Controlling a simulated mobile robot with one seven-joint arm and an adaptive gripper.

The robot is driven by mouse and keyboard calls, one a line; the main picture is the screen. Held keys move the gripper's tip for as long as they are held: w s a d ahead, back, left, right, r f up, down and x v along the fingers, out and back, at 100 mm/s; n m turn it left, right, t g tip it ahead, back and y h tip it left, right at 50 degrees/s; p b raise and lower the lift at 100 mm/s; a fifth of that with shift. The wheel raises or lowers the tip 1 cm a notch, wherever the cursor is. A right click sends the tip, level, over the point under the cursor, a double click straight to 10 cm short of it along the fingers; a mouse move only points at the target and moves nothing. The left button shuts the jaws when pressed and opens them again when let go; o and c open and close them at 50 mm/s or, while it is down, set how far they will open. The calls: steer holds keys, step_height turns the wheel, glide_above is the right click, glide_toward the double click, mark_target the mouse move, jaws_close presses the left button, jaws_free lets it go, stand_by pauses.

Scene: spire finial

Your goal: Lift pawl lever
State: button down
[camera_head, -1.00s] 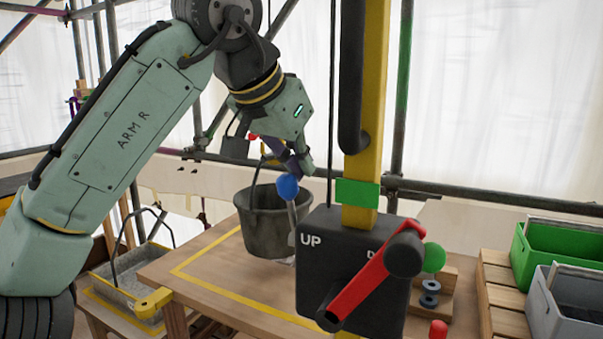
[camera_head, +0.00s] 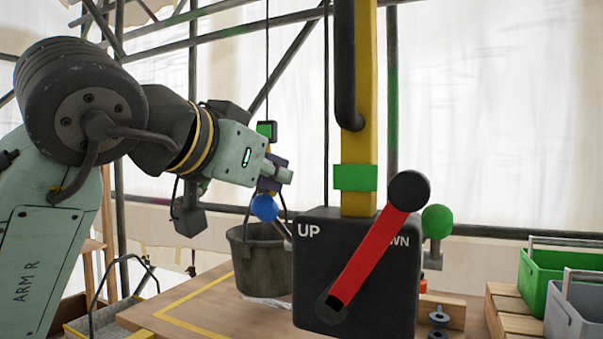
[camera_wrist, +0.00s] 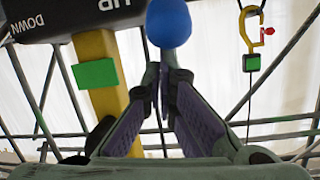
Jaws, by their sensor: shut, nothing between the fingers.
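None is labelled as the pawl lever. My gripper (camera_head: 284,176) is shut and empty, pointing right, just above the blue ball. In the wrist view the blue ball (camera_wrist: 168,22) appears just beyond my fingertips (camera_wrist: 163,72); contact cannot be told.
A dark bucket (camera_head: 260,262) hangs or stands behind the box's left side, over a wooden table (camera_head: 215,312). Green and grey crates (camera_head: 560,270) are at the right. Scaffold tubes surround the area. The yellow post (camera_head: 366,100) rises beside my gripper.

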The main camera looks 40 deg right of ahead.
steer(key=shift+s+a+f+h+b, duration=0.15)
steer(key=shift+a+f+h+b, duration=0.2)
steer(key=shift+h+b, duration=0.15)
